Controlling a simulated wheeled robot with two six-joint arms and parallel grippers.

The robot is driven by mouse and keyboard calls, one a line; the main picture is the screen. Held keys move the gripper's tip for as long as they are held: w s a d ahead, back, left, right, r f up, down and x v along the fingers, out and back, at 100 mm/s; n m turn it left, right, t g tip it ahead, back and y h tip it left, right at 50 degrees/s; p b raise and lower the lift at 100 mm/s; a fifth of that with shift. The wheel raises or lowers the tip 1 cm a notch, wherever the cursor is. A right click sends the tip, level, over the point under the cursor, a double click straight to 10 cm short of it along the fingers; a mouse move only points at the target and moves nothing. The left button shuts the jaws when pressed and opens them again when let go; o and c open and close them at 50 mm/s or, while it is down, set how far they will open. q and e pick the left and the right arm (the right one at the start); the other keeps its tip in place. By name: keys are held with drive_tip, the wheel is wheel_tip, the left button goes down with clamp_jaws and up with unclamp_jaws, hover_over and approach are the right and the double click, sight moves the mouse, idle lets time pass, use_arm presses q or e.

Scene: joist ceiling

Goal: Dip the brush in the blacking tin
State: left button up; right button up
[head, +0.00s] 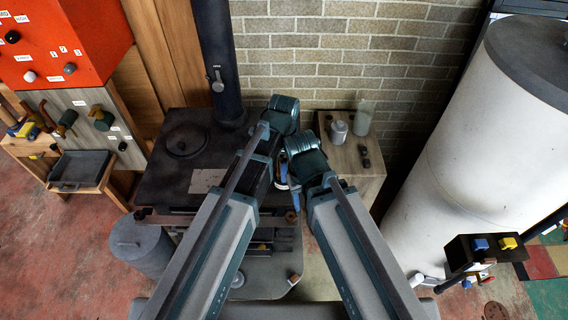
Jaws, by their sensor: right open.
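My two arms reach forward over the stove, and their links cover much of the middle of the head view. My right gripper (288,184) shows only in part between the arm links, above the stove's right edge; it is open, with nothing seen in it. My left gripper is hidden behind its own arm. I cannot pick out the brush for sure. On the small wooden side table (350,180) right of the stove stand a grey lidded can (338,131) and small dark items (365,156); I cannot tell whether one is the blacking tin.
The black stove (160,185) with its flue pipe (217,60) stands against the brick wall. A glass jar (363,117) is at the side table's back. A large white tank (475,150) bounds the right. A lidded bucket (140,243) stands front left.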

use_arm(q)
drive_tip(key=shift+f+b, duration=0.6)
drive_tip(key=shift+b, duration=0.05)
idle(1.6)
drive_tip(key=shift+r, duration=0.1)
wheel_tip(320, 180, up, 7)
drive_tip(key=p, duration=0.7)
